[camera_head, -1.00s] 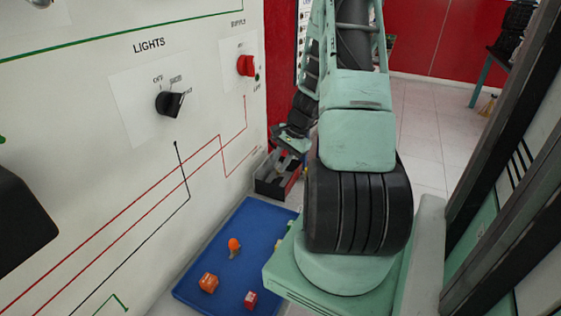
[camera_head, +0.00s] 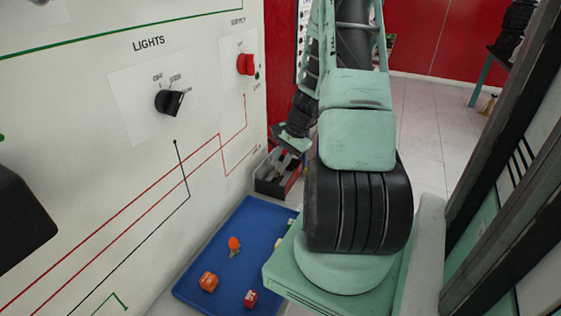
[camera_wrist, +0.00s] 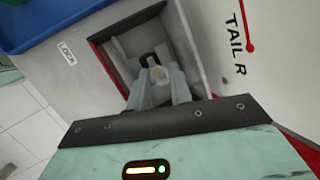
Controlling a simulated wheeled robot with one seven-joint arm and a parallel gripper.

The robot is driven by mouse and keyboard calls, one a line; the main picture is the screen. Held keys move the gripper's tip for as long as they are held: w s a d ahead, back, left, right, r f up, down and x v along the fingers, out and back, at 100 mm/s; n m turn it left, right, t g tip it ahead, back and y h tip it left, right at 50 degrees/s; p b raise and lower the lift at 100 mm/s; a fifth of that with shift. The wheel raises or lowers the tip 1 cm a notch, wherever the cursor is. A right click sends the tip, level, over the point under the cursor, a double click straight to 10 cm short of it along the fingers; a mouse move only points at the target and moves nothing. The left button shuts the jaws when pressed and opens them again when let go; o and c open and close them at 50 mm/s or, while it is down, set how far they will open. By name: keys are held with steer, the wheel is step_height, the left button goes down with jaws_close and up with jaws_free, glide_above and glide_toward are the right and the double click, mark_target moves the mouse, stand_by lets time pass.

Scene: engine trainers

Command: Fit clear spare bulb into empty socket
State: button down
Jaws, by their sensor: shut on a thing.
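My gripper (camera_wrist: 159,84) is shut on a small pale, roundish thing between its fingertips, likely the clear spare bulb (camera_wrist: 160,73). The fingers reach into an open box-like lamp housing (camera_wrist: 104,64) beside the "TAIL R" marking. A dark ring, perhaps the socket (camera_wrist: 149,59), shows at the back of the housing, just beyond the bulb. I cannot tell whether bulb and ring touch. In the head view, the gripper (camera_head: 287,162) is small and partly hidden at the dark housing (camera_head: 268,187) low on the panel.
A blue tray (camera_head: 196,288) lies below the panel. On it are an orange bulb (camera_head: 234,243), an orange cube (camera_head: 208,282) and a red cube (camera_head: 250,298). The white panel (camera_head: 90,150) with a black lights knob (camera_head: 169,102) stands at left.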

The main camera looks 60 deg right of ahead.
steer(key=shift+f+b, duration=0.95)
steer(key=shift+f, duration=0.25)
stand_by(0.7)
steer(key=c, duration=0.8)
jaws_free()
steer(key=shift+r, duration=0.1)
steer(key=shift+o, duration=0.5)
steer(key=shift+r+p, duration=0.8)
steer(key=shift+r, duration=0.05)
steer(key=shift+r+p, duration=2.4)
steer(key=shift+r, duration=0.75)
steer(key=shift+s+f, duration=0.1)
